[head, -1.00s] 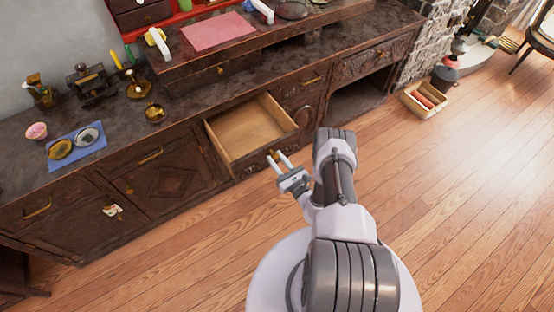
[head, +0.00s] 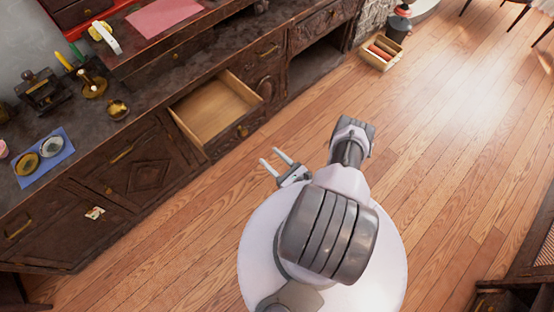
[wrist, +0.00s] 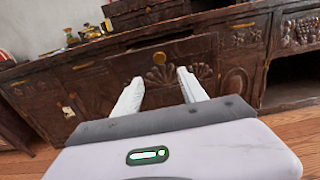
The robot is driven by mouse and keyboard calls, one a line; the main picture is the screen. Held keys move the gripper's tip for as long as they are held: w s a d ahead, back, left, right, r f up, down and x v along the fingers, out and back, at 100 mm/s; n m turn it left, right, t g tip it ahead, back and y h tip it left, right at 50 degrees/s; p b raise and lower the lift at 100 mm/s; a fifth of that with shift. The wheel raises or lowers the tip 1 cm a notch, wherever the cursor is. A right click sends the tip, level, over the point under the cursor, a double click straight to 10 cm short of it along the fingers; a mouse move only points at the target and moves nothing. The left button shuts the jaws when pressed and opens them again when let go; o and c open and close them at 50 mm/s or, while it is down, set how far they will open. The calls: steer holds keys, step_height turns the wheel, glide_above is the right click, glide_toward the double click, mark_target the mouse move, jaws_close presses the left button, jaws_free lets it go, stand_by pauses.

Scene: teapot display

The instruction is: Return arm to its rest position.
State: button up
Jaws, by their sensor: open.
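My gripper (head: 276,163) is open and empty in the head view, with its two fingers apart above the wooden floor. It is near my round white base, and my arm is folded back over that base. In the wrist view my gripper (wrist: 157,85) shows two white fingers spread apart, pointing at the cabinet front. The open drawer (head: 214,112) is pulled out of the dark cabinet and looks empty inside. The gripper is apart from the drawer, with a gap of floor between them. The drawer front (wrist: 160,60) with its brass knob shows beyond the fingers.
The dark carved cabinet (head: 152,168) runs along the left. On its top lie a blue mat (head: 64,150) with small dishes, a brass pot (head: 117,109) and a pink mat (head: 165,16). A box with red items (head: 381,52) stands on the floor.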

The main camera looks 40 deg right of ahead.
steer(key=s, duration=0.3)
steer(key=shift+s, duration=0.15)
